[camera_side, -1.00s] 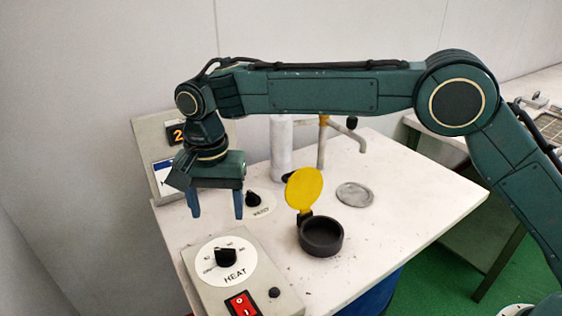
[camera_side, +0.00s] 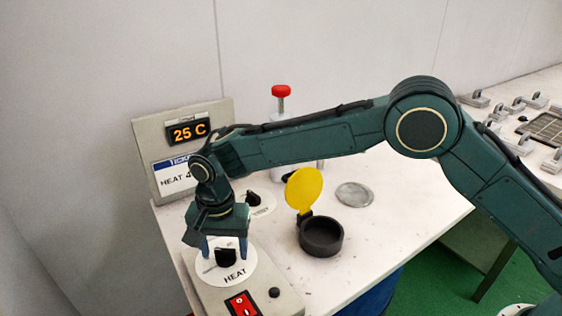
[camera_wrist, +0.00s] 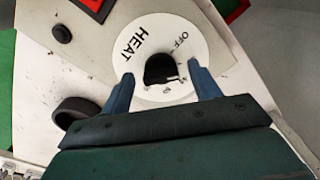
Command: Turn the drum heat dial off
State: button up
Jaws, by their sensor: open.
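The heat dial is a black knob (camera_side: 226,258) on a round white plate marked HEAT (camera_side: 238,277), on a grey control box at the front left. In the wrist view the knob (camera_wrist: 160,69) lies between my two blue fingers, and the word OFF shows on the plate (camera_wrist: 181,40) near the right finger. My gripper (camera_side: 224,250) is open and points down over the dial, one finger on each side of the knob. A gap shows between each finger and the knob in the wrist view. The knob's pointer direction is hard to read.
A red rocker switch (camera_side: 241,303) and a small black button (camera_side: 274,292) sit on the same box. A display panel (camera_side: 189,132) reading 25 C stands behind. A second dial (camera_side: 252,199) is behind my gripper. A black cup (camera_side: 321,238) with raised yellow lid (camera_side: 303,190) stands right.

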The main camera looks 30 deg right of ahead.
jog(key=c, duration=1)
jog(key=shift+n, duration=0.4)
jog(key=n, duration=0.8)
jog(key=shift+d, duration=0.15)
jog(key=o, duration=1)
